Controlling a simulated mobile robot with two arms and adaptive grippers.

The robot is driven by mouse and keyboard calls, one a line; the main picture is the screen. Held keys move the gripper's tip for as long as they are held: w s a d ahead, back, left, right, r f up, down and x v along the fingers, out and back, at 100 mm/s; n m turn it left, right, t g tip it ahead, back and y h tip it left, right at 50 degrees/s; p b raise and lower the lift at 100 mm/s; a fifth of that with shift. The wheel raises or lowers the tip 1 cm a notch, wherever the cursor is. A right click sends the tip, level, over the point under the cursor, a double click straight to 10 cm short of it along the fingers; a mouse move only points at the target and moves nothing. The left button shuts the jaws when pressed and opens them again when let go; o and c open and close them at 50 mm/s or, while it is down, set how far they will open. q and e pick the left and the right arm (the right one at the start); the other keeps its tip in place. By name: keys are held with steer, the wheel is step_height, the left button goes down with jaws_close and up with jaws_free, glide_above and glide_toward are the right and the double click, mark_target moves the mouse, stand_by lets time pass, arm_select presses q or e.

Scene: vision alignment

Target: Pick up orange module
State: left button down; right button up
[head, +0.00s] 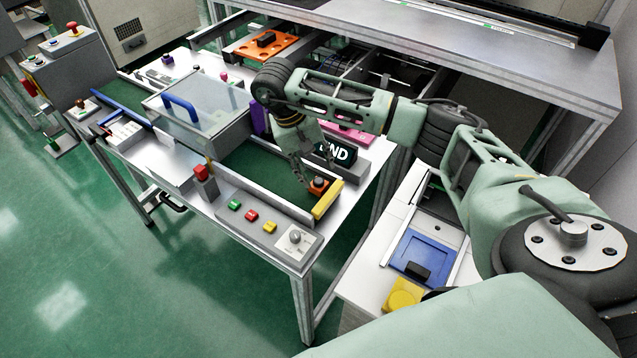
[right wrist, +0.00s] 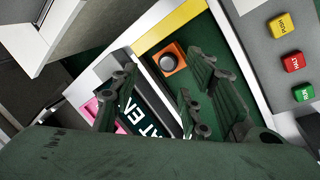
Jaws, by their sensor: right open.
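The orange module (head: 318,186) is a small orange block with a dark round middle. It sits at the near right end of the green conveyor bed, beside a yellow bar. It also shows in the right wrist view (right wrist: 168,61), beyond the fingertips and between their lines. My right gripper (head: 306,178) hangs over the green bed, just left of the module; in the right wrist view its fingers (right wrist: 162,88) are spread with nothing between them. The module seems apart from the fingers, but the exact gap cannot be told. My left gripper is not in view.
The yellow bar (head: 327,199) and a metal rail edge the bed. Red, green and yellow buttons (head: 252,215) are on the near panel. A black lettered sign (head: 338,153) stands behind the module. A clear cover with a blue handle (head: 181,108) is left. An orange plate (head: 266,46) lies farther back.

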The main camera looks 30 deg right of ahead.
mark_target(319, 180)
steer(key=x, duration=0.1)
steer(key=p+x, duration=0.1)
steer(key=x, duration=0.1)
steer(key=shift+a+f, duration=0.25)
steer(key=shift+f, duration=0.2)
steer(key=shift+d+f, duration=0.1)
steer(key=shift+f, duration=0.4)
jaws_close()
